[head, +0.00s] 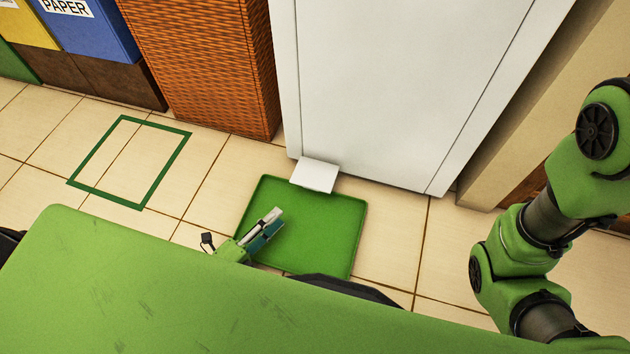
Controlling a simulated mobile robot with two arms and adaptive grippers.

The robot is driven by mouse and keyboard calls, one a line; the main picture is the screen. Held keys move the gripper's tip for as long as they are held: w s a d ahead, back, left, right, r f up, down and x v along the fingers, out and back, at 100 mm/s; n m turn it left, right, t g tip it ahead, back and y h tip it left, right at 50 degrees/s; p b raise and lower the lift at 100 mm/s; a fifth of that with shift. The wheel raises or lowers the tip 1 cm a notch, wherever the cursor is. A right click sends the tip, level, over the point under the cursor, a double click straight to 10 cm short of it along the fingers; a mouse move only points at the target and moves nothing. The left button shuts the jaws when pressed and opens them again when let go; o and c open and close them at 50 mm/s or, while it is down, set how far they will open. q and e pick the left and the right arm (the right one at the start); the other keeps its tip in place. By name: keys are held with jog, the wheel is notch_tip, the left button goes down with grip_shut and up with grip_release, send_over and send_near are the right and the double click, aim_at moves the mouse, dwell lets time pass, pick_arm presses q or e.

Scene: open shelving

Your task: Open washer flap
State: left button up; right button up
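The white washer (390,80) stands at the back, its front facing me. A small white flap (315,175) at its lower left juts out from the front, folded down over the back edge of a green tray (335,225). My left gripper (280,216) is low over the tray, a short way in front of the flap and apart from it. Its two fingers lie close together, and I cannot tell if they are shut. My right arm shows at the right, but its gripper is out of view.
A woven orange-brown basket (205,65) stands left of the washer, and blue (90,30) and yellow (25,28) bins are farther left. A beige wall (535,110) is on the right. The tiled floor is clear around a green taped outline (110,198).

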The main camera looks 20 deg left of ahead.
pick_arm(q)
jog(key=b, duration=0.7)
send_near(315, 177)
jog(key=w+d+f, duration=0.1)
jog(key=w+f, duration=0.1)
jog(key=w, duration=0.1)
jog(key=w+d+f, duration=0.1)
jog(key=shift+w+d, duration=0.2)
jog(key=shift+d, duration=0.1)
jog(key=shift+w+d+r, duration=0.15)
jog(key=shift+w+d, duration=0.05)
jog(key=shift+w, duration=0.15)
grip_shut()
